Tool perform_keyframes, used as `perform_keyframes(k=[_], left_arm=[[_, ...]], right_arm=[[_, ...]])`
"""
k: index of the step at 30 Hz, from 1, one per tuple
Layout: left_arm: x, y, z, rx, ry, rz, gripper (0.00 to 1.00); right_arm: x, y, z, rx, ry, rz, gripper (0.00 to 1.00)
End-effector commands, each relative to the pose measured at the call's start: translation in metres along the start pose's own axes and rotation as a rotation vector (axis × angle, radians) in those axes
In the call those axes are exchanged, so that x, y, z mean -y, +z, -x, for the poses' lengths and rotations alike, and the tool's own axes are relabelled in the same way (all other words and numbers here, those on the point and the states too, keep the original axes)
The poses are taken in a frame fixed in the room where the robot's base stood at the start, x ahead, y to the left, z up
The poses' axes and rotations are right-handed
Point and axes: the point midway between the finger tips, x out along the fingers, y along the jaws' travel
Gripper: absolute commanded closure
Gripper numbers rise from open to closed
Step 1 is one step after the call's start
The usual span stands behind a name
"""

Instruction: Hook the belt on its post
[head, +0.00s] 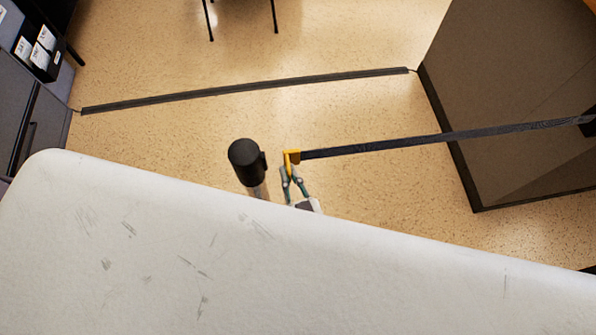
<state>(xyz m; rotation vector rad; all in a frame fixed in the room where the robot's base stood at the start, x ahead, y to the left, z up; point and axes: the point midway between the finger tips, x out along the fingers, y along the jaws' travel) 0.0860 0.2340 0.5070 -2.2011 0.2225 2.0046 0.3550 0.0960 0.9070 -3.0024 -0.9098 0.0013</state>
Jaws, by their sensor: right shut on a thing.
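The belt (400,143) is a dark strap that runs from the right edge of the view to a yellow end clip (291,157). My right gripper (287,172) is shut on the yellow clip and holds the belt stretched out. The post (244,158) has a black round head and stands just left of the clip, with a small gap between them. A small dark fitting shows on the right side of the post's head. The lower part of the post is hidden behind a white surface. My left gripper is not in view.
A large white scuffed surface (300,270) fills the bottom of the view. A dark strip (245,89) crosses the speckled floor behind. A grey cabinet (500,100) stands at right, and dark drawers (30,130) at left. Thin black legs (274,15) show at the top.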

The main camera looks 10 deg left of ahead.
Motion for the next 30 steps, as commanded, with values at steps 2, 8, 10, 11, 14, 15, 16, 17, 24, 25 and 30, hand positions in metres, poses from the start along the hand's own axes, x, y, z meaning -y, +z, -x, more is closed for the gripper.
perform_keyframes(k=[2, 8, 10, 11, 14, 15, 16, 17, 24, 25, 30], left_arm=[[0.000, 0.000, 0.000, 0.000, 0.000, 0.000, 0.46], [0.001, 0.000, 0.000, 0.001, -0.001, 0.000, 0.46], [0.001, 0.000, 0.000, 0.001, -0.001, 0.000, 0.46], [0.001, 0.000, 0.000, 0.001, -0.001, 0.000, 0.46], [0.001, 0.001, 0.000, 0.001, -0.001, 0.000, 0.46], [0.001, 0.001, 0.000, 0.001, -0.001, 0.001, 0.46], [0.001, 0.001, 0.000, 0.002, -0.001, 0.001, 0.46], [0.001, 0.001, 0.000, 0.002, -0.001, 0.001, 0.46], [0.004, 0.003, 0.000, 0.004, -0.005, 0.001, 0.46], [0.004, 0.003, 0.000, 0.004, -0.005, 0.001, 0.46], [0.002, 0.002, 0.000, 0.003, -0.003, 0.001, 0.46]], right_arm=[[0.001, 0.000, 0.000, 0.000, -0.002, 0.000, 1.00], [0.001, 0.000, 0.000, 0.001, -0.002, -0.001, 0.90], [0.001, 0.000, 0.000, 0.001, -0.002, -0.001, 0.78], [0.001, 0.001, 0.000, 0.001, -0.002, -0.001, 0.73], [0.001, 0.001, 0.000, 0.001, -0.001, -0.001, 0.65], [0.001, 0.000, 0.000, 0.001, -0.001, -0.001, 0.65], [0.001, 0.000, 0.000, 0.001, -0.001, -0.001, 0.65], [0.001, 0.000, 0.000, 0.001, -0.001, -0.001, 0.65], [0.001, 0.001, 0.007, 0.003, -0.001, -0.001, 0.65], [0.001, 0.001, 0.010, 0.003, -0.001, -0.001, 0.65], [0.001, 0.002, 0.042, 0.007, -0.003, -0.001, 0.65]])
